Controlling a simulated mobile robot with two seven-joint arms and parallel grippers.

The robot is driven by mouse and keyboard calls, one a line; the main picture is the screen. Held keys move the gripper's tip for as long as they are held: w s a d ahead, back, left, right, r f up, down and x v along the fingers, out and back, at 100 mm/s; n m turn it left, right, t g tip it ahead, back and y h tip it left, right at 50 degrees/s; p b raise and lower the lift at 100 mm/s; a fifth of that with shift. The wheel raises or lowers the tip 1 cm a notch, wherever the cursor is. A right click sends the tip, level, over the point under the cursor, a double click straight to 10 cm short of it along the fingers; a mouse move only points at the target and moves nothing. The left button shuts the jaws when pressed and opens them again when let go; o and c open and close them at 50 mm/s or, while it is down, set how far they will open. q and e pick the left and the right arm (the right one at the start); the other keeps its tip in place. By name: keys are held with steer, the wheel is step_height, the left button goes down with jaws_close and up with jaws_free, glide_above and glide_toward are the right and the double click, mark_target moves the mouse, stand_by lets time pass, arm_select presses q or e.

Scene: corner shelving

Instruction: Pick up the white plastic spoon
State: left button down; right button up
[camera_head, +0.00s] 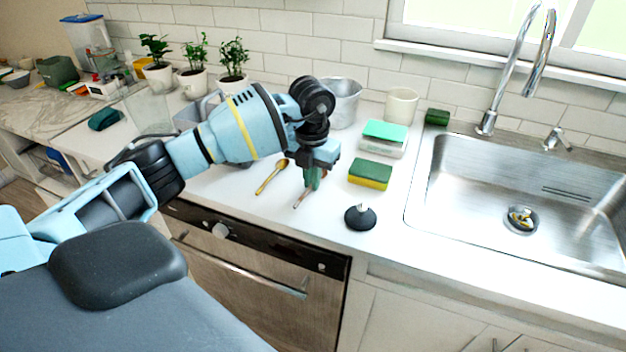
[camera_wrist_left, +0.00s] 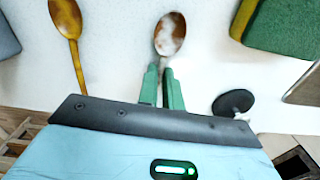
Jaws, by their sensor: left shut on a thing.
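The spoon in my left gripper has a pale, shiny bowl with brown tones; it looks metallic rather than plain white. Its bowl shows clearly in the left wrist view (camera_wrist_left: 170,36), just beyond the fingertips. In the head view a thin brownish part of this spoon (camera_head: 300,200) shows below the fingers. My left gripper (camera_head: 313,180) points down at the counter, its green fingers shut on the spoon near the bowl in the wrist view (camera_wrist_left: 161,80). The rest of the handle is hidden. I cannot tell whether the spoon touches the counter. My right gripper is not in view.
A golden spoon (camera_head: 271,177) lies just left of the gripper. A black stopper (camera_head: 360,217) and a green-yellow sponge (camera_head: 370,174) are to the right, before the steel sink (camera_head: 470,215). A metal bucket (camera_head: 343,103) and white cup (camera_head: 401,105) stand behind.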

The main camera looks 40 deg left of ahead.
arm_select(q)
steer(key=shift+r, duration=0.4)
steer(key=r, duration=0.2)
steer(key=shift+s+d+r, duration=0.1)
steer(key=shift+s+r, duration=0.2)
steer(key=shift+r, duration=0.05)
steer(key=s+d, duration=0.3)
steer(key=s, duration=0.4)
steer(key=s+d+r, duration=0.1)
steer(key=s+d, duration=0.2)
steer(key=s, duration=0.4)
steer(key=shift+r, duration=0.2)
steer(key=shift+s, duration=0.1)
